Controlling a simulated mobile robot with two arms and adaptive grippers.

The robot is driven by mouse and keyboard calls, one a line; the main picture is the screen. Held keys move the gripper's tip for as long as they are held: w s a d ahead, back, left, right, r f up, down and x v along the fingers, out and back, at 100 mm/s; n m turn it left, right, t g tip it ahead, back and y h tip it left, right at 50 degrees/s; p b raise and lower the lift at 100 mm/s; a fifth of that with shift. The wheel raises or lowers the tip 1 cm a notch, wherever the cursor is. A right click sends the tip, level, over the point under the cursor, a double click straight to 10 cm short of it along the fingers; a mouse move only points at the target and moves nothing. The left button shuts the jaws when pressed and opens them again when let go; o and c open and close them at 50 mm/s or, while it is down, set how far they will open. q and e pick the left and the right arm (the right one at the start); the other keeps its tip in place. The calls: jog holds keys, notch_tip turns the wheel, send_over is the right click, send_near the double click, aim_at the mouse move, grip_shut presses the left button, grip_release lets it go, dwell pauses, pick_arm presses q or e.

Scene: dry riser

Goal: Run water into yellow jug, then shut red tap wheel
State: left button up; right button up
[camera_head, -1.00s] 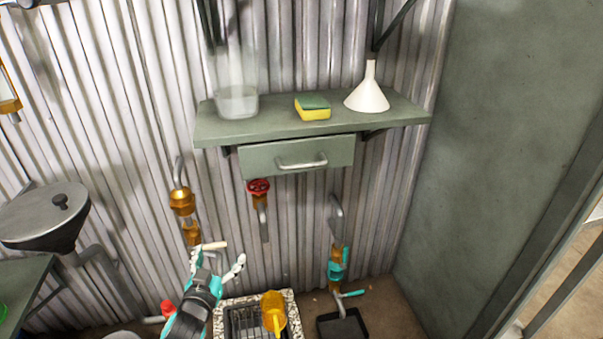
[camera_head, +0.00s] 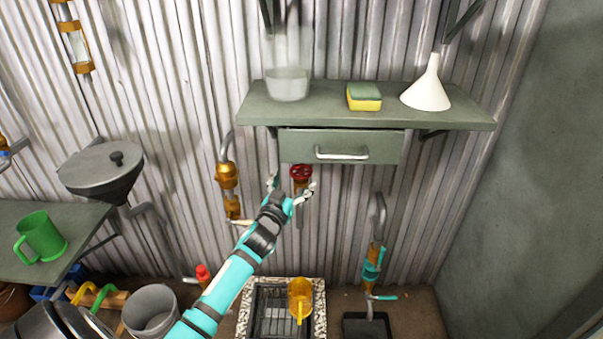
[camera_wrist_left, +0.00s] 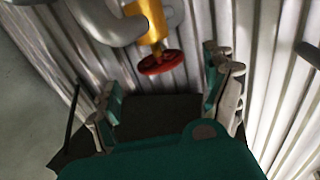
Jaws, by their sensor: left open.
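The red tap wheel (camera_head: 300,172) is on the corrugated wall just under the drawer, with a grey spout below it. My left gripper (camera_head: 292,187) is open and empty just below and in front of the wheel, its fingers spread to either side. In the left wrist view the red wheel (camera_wrist_left: 160,62) on its brass valve lies beyond the gap between the open fingers (camera_wrist_left: 165,95), apart from them. The yellow jug (camera_head: 300,297) stands on the floor grate (camera_head: 258,312) beneath the tap. I cannot make out any water stream. My right gripper is not in view.
A shelf (camera_head: 455,119) with a drawer (camera_head: 342,147) hangs above the wheel. It holds a clear container (camera_head: 288,85), a sponge (camera_head: 364,97) and a white funnel (camera_head: 427,88). A brass pipe (camera_head: 226,180) and a teal-handled pipe (camera_head: 373,262) flank the tap. A bucket (camera_head: 150,311) stands lower left.

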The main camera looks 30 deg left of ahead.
aim_at(305, 165)
pick_arm(q)
jog(key=b+x, duration=0.1)
jog(key=x, duration=0.5)
jog(key=shift+w+a, duration=0.15)
jog(key=shift+w, duration=0.15)
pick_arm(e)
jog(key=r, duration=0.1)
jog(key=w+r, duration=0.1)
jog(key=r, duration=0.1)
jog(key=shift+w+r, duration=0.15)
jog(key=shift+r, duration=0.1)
pick_arm(q)
jog(key=c, duration=1.2)
